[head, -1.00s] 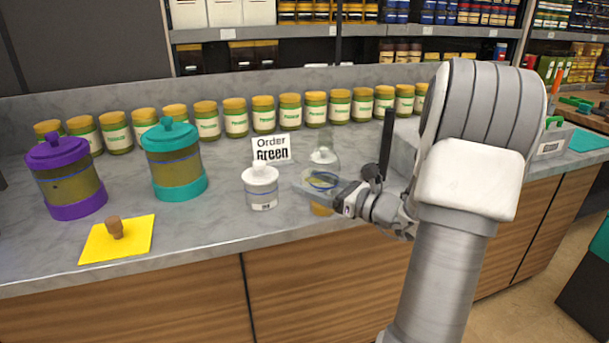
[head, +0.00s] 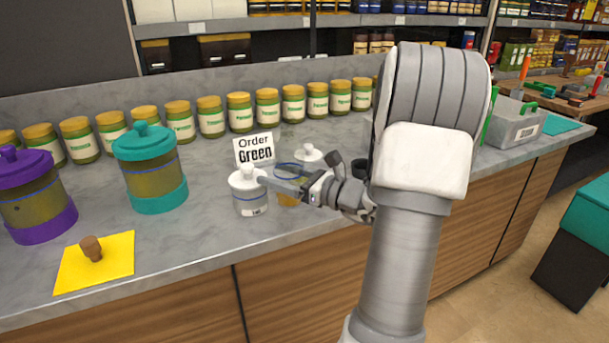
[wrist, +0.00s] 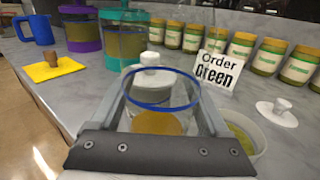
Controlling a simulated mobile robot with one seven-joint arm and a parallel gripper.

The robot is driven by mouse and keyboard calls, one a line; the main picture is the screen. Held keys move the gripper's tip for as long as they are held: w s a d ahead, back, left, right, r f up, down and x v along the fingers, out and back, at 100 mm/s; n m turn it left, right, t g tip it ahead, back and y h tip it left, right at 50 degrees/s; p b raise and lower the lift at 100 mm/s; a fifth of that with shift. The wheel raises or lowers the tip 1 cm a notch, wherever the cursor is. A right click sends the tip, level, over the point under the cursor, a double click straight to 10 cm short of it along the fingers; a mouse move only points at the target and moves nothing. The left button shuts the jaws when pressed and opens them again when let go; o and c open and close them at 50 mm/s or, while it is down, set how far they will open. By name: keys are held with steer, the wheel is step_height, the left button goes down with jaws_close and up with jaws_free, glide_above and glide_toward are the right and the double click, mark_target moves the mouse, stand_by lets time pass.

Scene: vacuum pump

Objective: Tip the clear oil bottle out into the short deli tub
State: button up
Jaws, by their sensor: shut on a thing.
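My gripper (wrist: 160,110) is shut on a clear vessel with a blue ring (wrist: 160,107), which I take for the clear oil bottle. It looks roughly upright, with amber showing low in it. In the head view my gripper (head: 287,185) and the amber part (head: 287,199) show just right of a white-capped jar. An open, short clear tub (wrist: 246,135) with a yellow-green content stands right of my gripper in the wrist view, partly cut off by the gripper. In the head view it is largely hidden. I cannot tell the height of the vessel above the counter.
The white-capped jar (head: 250,195) stands close beyond my gripper. A loose white knobbed lid (wrist: 277,112) lies near the tub. The order sign (head: 256,150), teal canister (head: 150,170), purple canister (head: 38,195) and yellow mat (head: 110,265) are left or behind. Several labelled jars line the back.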

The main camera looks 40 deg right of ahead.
mark_target(286, 196)
steer(key=shift+r+p, duration=0.2)
steer(key=shift+p, duration=0.15)
steer(key=m+p, duration=0.1)
steer(key=p, duration=0.2)
steer(key=shift+s+a+r+m, duration=0.15)
steer(key=shift+a+r+m, duration=0.15)
steer(key=shift+m, duration=0.1)
steer(key=shift+s+a+f+m+g+p, duration=0.15)
steer(key=shift+f+m+g+p, duration=0.25)
steer(key=shift+f+m+p, duration=0.35)
steer(key=shift+s+a+f+m+g+p, duration=0.15)
steer(key=shift+f+m+g+p, duration=0.35)
steer(key=shift+f+m, duration=0.4)
steer(key=shift+m+p, duration=0.85)
steer(key=shift+p, duration=0.35)
steer(key=shift+s+a+f+m+g+y+p, duration=0.2)
steer(key=shift+s+a+m+g+p, duration=0.15)
steer(key=shift+m+p, duration=0.25)
steer(key=shift+s+a+f+m+g+y+p, duration=0.1)
steer(key=shift+s+a+f+m+g+p, duration=0.15)
steer(key=shift+a+m+p, duration=0.25)
steer(key=shift+f, duration=0.1)
steer(key=shift+s+a+f+m+p, duration=0.3)
steer(key=shift+a+m+p, duration=0.25)
steer(key=shift+m, duration=0.35)
steer(key=shift+s+a+r+m+g+y+p, duration=0.2)
steer(key=shift+r+m+g+y+p, duration=0.25)
steer(key=shift+m+p, duration=0.45)
